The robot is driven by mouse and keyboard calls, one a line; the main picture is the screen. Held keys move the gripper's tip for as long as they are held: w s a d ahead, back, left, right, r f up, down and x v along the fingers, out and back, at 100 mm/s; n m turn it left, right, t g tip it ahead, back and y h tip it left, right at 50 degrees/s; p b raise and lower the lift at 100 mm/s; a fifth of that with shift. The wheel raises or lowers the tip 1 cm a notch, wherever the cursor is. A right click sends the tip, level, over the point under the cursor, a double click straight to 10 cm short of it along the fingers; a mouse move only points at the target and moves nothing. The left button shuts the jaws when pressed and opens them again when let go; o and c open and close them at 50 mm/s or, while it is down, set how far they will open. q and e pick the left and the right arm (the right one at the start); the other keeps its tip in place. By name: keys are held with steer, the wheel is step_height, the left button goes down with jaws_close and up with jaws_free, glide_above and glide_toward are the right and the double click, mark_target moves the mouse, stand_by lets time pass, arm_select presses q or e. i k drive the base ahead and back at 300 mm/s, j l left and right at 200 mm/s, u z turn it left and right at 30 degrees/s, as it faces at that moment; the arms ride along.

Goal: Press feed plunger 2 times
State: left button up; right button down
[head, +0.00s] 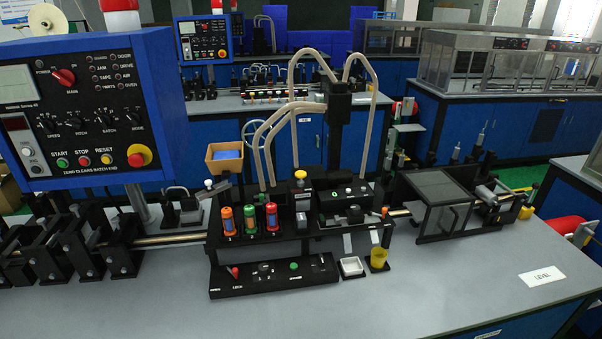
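A black tape machine (262,240) stands on the grey bench in the middle of the head view. No label legible here marks the feed plunger. Neither of my grippers shows in this view.
Orange, green and red capped cylinders (249,217) stand on the machine's left half. A blue control box (85,110) fills the upper left. The bench's right front is mostly clear, with a LEVEL card (541,279).

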mark_target(300, 174)
steer(key=u, duration=2)
steer(key=k+l, duration=0.5)
steer(key=l, duration=0.15)
steer(key=k+l, duration=0.55)
steer(key=l, duration=0.1)
